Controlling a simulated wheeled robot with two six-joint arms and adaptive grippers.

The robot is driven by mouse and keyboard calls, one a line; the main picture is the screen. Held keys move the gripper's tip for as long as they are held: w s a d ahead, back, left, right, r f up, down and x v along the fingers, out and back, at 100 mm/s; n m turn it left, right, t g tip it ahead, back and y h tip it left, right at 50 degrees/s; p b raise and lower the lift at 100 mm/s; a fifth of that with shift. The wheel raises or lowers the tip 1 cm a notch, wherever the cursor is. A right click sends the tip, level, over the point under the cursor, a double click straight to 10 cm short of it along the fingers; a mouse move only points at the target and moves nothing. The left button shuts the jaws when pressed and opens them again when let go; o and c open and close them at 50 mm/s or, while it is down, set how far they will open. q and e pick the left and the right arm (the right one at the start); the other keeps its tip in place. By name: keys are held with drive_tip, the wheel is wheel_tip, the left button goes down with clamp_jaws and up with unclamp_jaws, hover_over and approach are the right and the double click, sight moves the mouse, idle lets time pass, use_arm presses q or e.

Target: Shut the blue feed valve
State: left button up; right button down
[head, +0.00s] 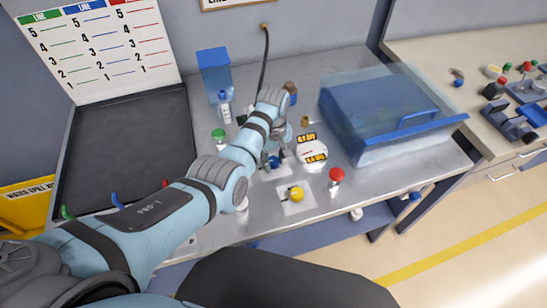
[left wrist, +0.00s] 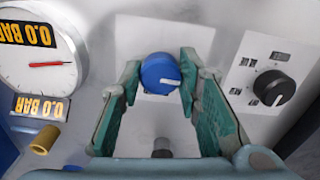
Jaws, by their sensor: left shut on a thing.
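The blue feed valve (left wrist: 160,73) is a round blue knob with a small pale mark, on a light plate in the left wrist view. My left gripper (left wrist: 160,70) has its two green-padded fingers on either side of this knob and is shut on it. In the head view the blue knob (head: 273,161) shows just below my left gripper (head: 279,153), partly covered by it. My right gripper is in neither view.
A round gauge (head: 312,150) beside the knob reads 0.0 BAR. A yellow knob (head: 296,194), a red knob (head: 336,176) and a green knob (head: 218,134) stand nearby. A black dial (left wrist: 274,88) is right of the valve. A clear blue-lidded tank (head: 390,115) fills the bench's right.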

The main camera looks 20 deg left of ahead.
use_arm(q)
drive_tip(key=m+p, duration=0.2)
drive_tip(key=m, duration=0.1)
drive_tip(key=shift+a+r, duration=0.1)
drive_tip(key=m+p, duration=0.1)
drive_tip(key=m, duration=0.7)
drive_tip(key=shift+m+p, duration=0.3)
drive_tip(key=shift+p, duration=0.05)
drive_tip(key=m, duration=0.4)
drive_tip(key=shift+m, duration=0.4)
drive_tip(key=o, duration=1.1)
drive_tip(key=shift+o, duration=0.2)
drive_tip(key=shift+w+f, duration=0.15)
drive_tip(key=shift+f, duration=0.05)
